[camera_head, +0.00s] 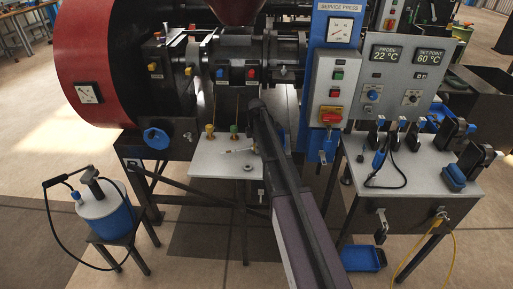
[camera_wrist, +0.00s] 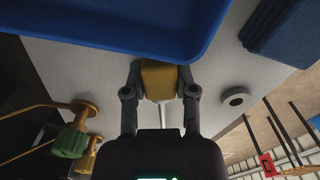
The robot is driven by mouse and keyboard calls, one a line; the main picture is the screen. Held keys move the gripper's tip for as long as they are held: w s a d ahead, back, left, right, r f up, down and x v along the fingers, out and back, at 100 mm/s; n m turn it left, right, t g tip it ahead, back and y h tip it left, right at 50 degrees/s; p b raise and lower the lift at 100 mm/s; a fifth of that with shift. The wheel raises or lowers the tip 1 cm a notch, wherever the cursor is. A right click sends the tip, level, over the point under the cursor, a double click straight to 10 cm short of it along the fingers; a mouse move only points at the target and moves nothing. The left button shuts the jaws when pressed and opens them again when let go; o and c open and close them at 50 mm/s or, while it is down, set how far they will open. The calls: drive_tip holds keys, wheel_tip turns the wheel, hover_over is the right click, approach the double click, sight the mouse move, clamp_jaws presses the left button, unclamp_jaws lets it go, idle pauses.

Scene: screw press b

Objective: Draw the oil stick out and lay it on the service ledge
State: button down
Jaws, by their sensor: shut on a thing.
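My gripper (camera_wrist: 159,88) is shut on the yellow handle of the oil stick (camera_wrist: 158,80) in the wrist view. A thin silver rod runs from the handle back between my fingers; its far end is hidden by the gripper body. The pale grey service ledge (camera_wrist: 90,70) lies behind the handle; whether they touch I cannot tell. The ledge also shows in the head view (camera_head: 207,164), where my arm hides much of the gripper. A thin light piece (camera_head: 238,151) shows over the ledge there; I cannot tell what it is.
A blue tray (camera_wrist: 110,22) and a ribbed blue pad (camera_wrist: 285,35) lie close to the handle. A grey ring (camera_wrist: 235,98) lies on the ledge. A green knob (camera_wrist: 70,141) and a yellow knob (camera_wrist: 87,157) stand at the left. The press's red guard (camera_head: 85,50) is at the left.

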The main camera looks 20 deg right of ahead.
drive_tip(key=shift+f+b, duration=0.3)
drive_tip(key=shift+f, duration=0.05)
idle(0.4)
drive_tip(key=shift+c, duration=1.6)
unclamp_jaws()
